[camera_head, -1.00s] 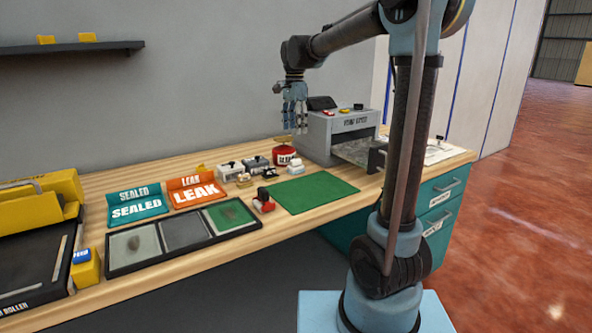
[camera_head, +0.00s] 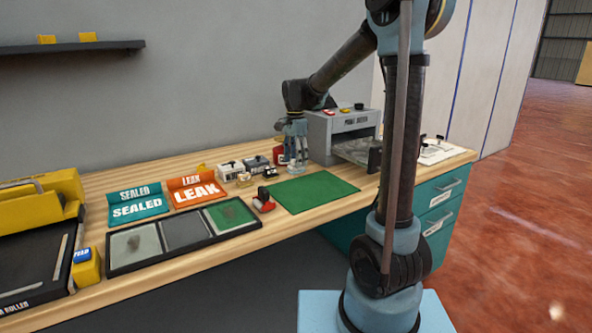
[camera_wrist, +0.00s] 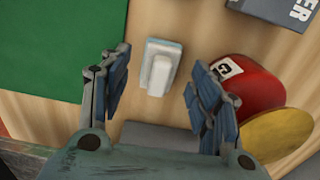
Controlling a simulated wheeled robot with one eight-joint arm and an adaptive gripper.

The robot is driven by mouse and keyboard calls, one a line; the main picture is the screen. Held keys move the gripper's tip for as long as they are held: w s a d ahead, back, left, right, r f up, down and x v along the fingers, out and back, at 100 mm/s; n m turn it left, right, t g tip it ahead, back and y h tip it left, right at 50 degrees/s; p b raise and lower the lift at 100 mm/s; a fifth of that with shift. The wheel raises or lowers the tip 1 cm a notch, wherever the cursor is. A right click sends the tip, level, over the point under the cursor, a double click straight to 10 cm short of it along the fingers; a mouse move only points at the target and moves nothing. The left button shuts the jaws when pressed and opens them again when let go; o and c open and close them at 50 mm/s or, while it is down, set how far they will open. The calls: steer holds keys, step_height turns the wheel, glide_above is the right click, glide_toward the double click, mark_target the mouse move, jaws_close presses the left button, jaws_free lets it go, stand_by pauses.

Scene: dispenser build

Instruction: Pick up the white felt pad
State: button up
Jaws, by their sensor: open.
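A small white block with a pale blue-grey base, which looks like the white felt pad (camera_wrist: 159,68), lies on the wooden bench. In the wrist view it sits between and just ahead of my gripper's two open fingers (camera_wrist: 157,80), apart from both. In the head view my gripper (camera_head: 296,163) points down, low over the bench behind the green mat. There it mostly hides the pad. The gripper holds nothing.
A red round container (camera_wrist: 250,88) with a yellow disc (camera_wrist: 277,136) is close beside the right finger. The green mat (camera_head: 308,190) lies in front. The grey machine (camera_head: 345,125) stands just right of the gripper. Small blocks (camera_head: 256,163) stand to its left.

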steer(key=shift+f, duration=0.9)
steer(key=c, duration=1.2)
steer(key=shift+r, duration=0.1)
step_height(320, 180, up, 10)
steer(key=shift+f, duration=0.1)
